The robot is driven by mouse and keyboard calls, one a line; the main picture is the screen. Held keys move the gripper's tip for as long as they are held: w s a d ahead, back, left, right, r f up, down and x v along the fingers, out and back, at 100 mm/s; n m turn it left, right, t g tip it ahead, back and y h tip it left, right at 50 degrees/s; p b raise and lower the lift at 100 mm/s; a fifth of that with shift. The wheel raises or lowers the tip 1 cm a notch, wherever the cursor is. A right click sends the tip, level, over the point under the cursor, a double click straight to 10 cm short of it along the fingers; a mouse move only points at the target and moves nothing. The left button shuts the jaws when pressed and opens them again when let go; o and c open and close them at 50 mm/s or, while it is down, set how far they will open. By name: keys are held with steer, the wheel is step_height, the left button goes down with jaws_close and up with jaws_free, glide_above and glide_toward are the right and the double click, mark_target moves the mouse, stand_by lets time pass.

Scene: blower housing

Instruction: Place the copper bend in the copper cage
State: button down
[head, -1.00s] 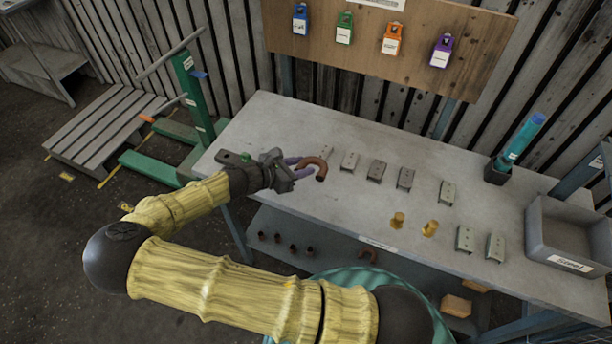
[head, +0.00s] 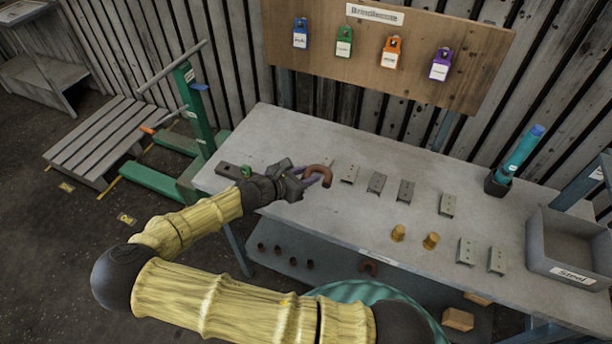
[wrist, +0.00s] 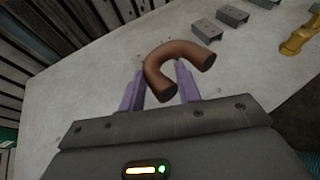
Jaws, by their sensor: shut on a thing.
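The copper bend (head: 322,172) is a brown U-shaped pipe. It also shows in the wrist view (wrist: 175,58), held between purple fingers with its curve pointing away and one open end toward the camera. My gripper (head: 312,180) is shut on it, above the left part of the grey bench (head: 300,135). It also shows in the wrist view (wrist: 161,85). I cannot make out a copper cage in either view.
A row of grey brackets (head: 376,183) and two brass fittings (head: 398,233) stand on the bench. A grey bin (head: 571,272) labelled Steel is at the right. A teal cylinder (head: 520,155) stands behind.

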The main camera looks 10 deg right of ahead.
mark_target(313, 169)
steer(key=w+d+n+t+y, duration=0.1)
steer(key=w+d+f+n+t, duration=0.1)
steer(key=shift+d+n+y, duration=0.3)
steer(key=shift+d+y, duration=0.1)
steer(key=shift+w+d+r+n+t+y, duration=0.2)
steer(key=shift+w+d+n+t+y, duration=0.25)
steer(key=shift+n+t+y, duration=0.35)
steer(key=shift+w+r+n+t+y, duration=0.3)
steer(key=shift+n+t+y, duration=0.4)
steer(key=shift+n+y, duration=0.15)
steer(key=shift+a+r+n+t+y, duration=0.25)
steer(key=shift+r+n+t+y, duration=0.15)
steer(key=shift+n+y, duration=0.45)
steer(key=shift+a+r+n+y, duration=0.2)
steer(key=shift+a+n+y, duration=0.1)
steer(key=shift+n+y, duration=0.2)
steer(key=shift+f, duration=0.1)
